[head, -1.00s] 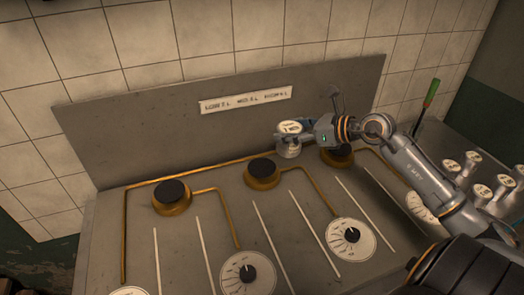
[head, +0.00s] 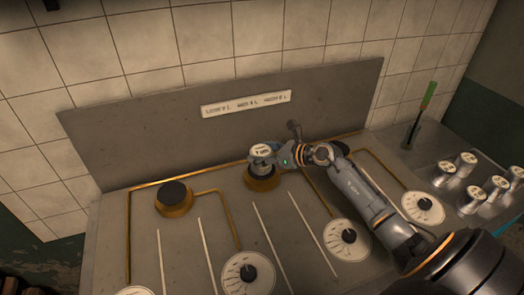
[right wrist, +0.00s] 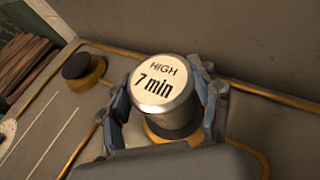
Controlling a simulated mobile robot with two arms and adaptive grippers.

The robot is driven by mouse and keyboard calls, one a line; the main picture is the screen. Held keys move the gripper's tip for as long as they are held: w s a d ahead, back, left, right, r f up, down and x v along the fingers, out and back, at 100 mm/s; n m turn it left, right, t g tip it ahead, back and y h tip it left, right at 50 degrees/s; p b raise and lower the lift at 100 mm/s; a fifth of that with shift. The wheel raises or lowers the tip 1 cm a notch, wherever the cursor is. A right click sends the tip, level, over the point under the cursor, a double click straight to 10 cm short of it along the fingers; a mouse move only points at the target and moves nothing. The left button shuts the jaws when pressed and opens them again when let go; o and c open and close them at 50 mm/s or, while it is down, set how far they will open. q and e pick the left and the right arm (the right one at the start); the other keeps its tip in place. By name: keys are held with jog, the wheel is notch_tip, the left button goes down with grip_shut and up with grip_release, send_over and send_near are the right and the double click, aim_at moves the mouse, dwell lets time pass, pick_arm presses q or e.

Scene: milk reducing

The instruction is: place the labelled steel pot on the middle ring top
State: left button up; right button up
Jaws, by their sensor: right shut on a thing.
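The steel pot (head: 261,152) has a pale top label; in the right wrist view the pot (right wrist: 165,85) reads "HIGH 7 min". My right gripper (head: 270,158) is shut on it, with fingers on both sides of the pot in the right wrist view (right wrist: 163,108). The pot is upright at the middle ring top (head: 262,180), a dark disc on a brass base. The brass base also shows below the pot in the right wrist view (right wrist: 158,133). I cannot tell whether the pot touches the ring top. My left gripper is not in view.
The left ring top (head: 174,195) is bare. Round dials (head: 248,272) and white lines mark the front of the stove. Several labelled pots (head: 467,164) stand at the right beside a green-handled tool (head: 428,95). A labelled grey back panel (head: 140,140) rises behind the rings.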

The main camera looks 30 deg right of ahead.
jog(key=shift+r, duration=0.1)
jog(key=o, duration=1.4)
jog(key=shift+f, duration=0.2)
jog(key=shift+c, duration=0.2)
jog(key=shift+r, duration=0.1)
jog(key=shift+s+r, duration=0.1)
jog(key=b+v, duration=0.2)
jog(key=v, duration=1)
jog(key=shift+b, duration=0.4)
